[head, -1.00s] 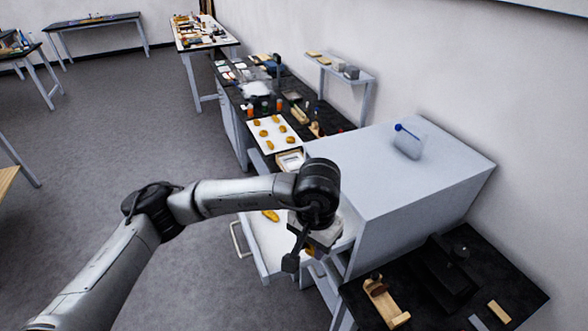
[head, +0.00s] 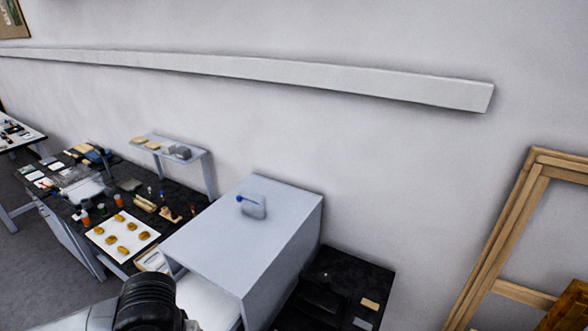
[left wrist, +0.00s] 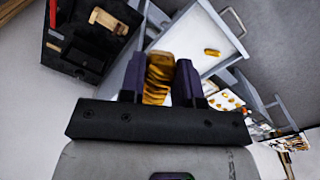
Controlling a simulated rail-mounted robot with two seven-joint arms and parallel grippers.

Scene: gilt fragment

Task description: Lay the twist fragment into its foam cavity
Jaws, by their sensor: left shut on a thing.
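In the left wrist view, a gold, ridged twist fragment (left wrist: 158,85) stands between the two dark fingers of my left gripper (left wrist: 160,68), which is shut on it. Beyond it is an open, pale-lined drawer (left wrist: 185,35) with another small gold piece (left wrist: 212,52) lying in it. I cannot make out a foam cavity there. In the head view, only a dark joint of my left arm shows at the bottom; the left gripper is out of that view. My right gripper is in neither view.
A grey cabinet (head: 245,240) with a clear, blue-capped bottle (head: 252,207) on top stands over the drawer. A white sheet (head: 100,237) with several gold pieces lies on the bench to its left. A dark table (head: 345,275) stands at its right; a wooden frame (head: 500,235) leans further right.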

